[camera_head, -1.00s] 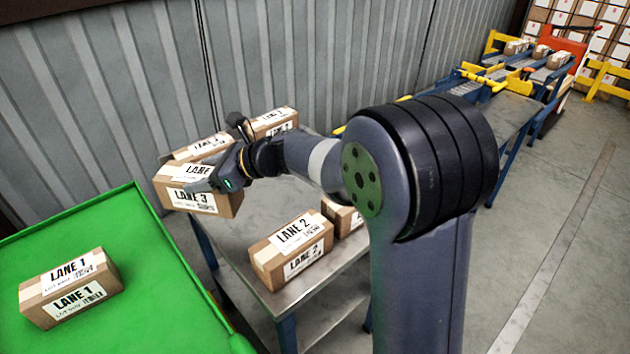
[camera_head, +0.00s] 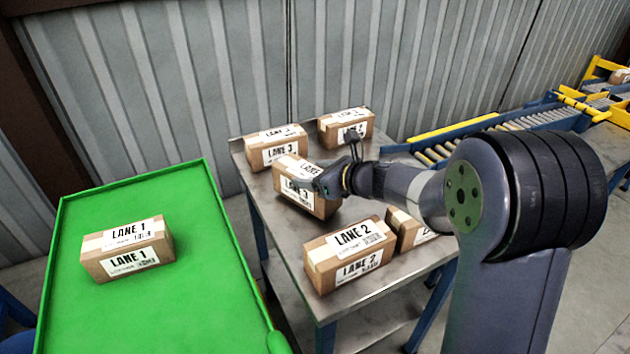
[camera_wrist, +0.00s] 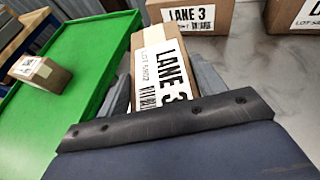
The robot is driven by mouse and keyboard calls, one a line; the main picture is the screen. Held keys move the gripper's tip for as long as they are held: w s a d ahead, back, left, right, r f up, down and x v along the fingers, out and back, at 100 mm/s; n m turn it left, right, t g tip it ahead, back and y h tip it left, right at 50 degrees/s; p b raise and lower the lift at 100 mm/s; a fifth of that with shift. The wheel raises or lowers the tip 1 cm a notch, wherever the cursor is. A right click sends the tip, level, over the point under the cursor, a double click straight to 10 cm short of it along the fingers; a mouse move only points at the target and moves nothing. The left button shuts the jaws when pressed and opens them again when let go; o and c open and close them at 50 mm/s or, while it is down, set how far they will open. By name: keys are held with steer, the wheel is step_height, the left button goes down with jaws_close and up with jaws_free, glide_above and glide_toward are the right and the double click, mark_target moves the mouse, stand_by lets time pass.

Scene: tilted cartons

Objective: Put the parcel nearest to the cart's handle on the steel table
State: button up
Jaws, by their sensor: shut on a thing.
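My gripper (camera_head: 322,184) is shut on a brown LANE 3 parcel (camera_head: 296,196) over the middle of the steel table (camera_head: 262,192). I cannot tell whether the parcel touches the tabletop. In the wrist view the same parcel (camera_wrist: 158,62) sits between the two fingers of my gripper (camera_wrist: 165,90). A LANE 1 parcel (camera_head: 127,250) lies alone on the green surface (camera_head: 195,300), to the left of the table; it also shows in the wrist view (camera_wrist: 45,75). No cart handle can be made out.
On the table stand another LANE 3 parcel (camera_head: 272,152) at the back left, a parcel (camera_head: 350,127) at the back, a LANE 2 parcel (camera_head: 345,260) in front, and one (camera_head: 408,228) partly behind my arm. A roller conveyor (camera_head: 500,125) runs beyond the table's right side.

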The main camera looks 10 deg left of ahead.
steer(key=shift+f, duration=0.5)
steer(key=shift+f, duration=0.1)
steer(key=shift+f+b, duration=0.15)
steer(key=shift+b, duration=0.15)
steer(key=o, duration=1.2)
steer(key=shift+r+p, duration=0.25)
steer(key=shift+p, duration=0.05)
steer(key=shift+s+d+r, duration=0.1)
steer(key=shift+d+r, duration=0.05)
steer(key=shift+d, duration=0.1)
steer(key=v, duration=1.1)
steer(key=shift+s+d+p, duration=0.15)
steer(key=shift+s+p, duration=0.05)
steer(key=shift+p, duration=0.15)
